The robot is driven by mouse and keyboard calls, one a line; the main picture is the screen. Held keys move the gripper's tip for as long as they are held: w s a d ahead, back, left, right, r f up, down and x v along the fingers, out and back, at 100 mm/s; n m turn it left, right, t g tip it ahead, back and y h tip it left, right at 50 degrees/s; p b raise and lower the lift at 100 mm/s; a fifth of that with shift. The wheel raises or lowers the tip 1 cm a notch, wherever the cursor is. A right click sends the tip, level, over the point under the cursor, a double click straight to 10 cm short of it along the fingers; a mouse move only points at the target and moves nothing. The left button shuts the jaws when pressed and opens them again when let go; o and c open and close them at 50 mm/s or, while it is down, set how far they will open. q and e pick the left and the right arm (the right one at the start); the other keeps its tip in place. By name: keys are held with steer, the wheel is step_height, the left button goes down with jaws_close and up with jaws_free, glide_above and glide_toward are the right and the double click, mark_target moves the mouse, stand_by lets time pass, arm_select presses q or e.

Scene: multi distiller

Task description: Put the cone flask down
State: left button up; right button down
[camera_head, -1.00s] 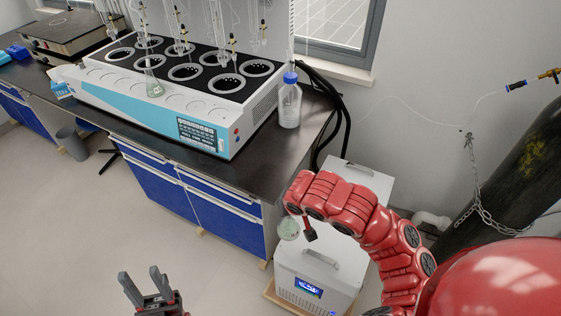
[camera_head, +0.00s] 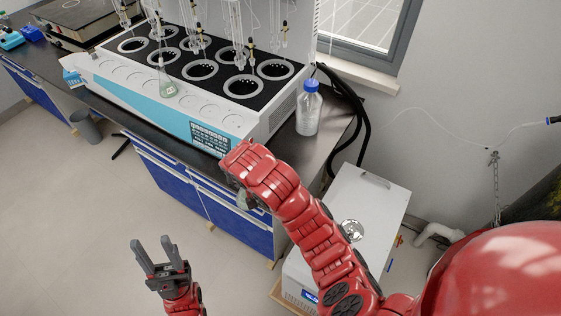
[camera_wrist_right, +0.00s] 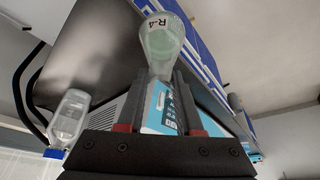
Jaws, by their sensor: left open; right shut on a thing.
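A conical flask (camera_wrist_right: 160,42) marked R-4, with pale green liquid, is between the fingertips of my right gripper (camera_wrist_right: 163,84) in the right wrist view. The right gripper is shut on it. In the head view my red right arm mostly hides that gripper and the flask, in front of the bench's front edge. My left gripper (camera_head: 155,250) is open and empty, low over the floor. Another conical flask (camera_head: 168,88) with greenish liquid stands on the front ledge of the distiller (camera_head: 140,90).
The distiller, with several black wells and glass tubes, fills most of the dark bench top (camera_head: 325,147). A blue-capped bottle (camera_head: 309,110) stands at its right, also in the right wrist view (camera_wrist_right: 70,118). A white box unit (camera_head: 365,200) stands on the floor to the right.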

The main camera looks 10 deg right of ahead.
steer(key=w+d+f+p, duration=0.1)
steer(key=w+d+f, duration=0.4)
steer(key=w+d, duration=0.5)
steer(key=shift+w+d, duration=0.2)
steer(key=shift+d, duration=0.75)
steer(key=shift+f, duration=0.1)
steer(key=c, duration=1)
jaws_free()
steer(key=shift+f, duration=0.1)
steer(key=o, duration=0.4)
steer(key=shift+o, duration=0.2)
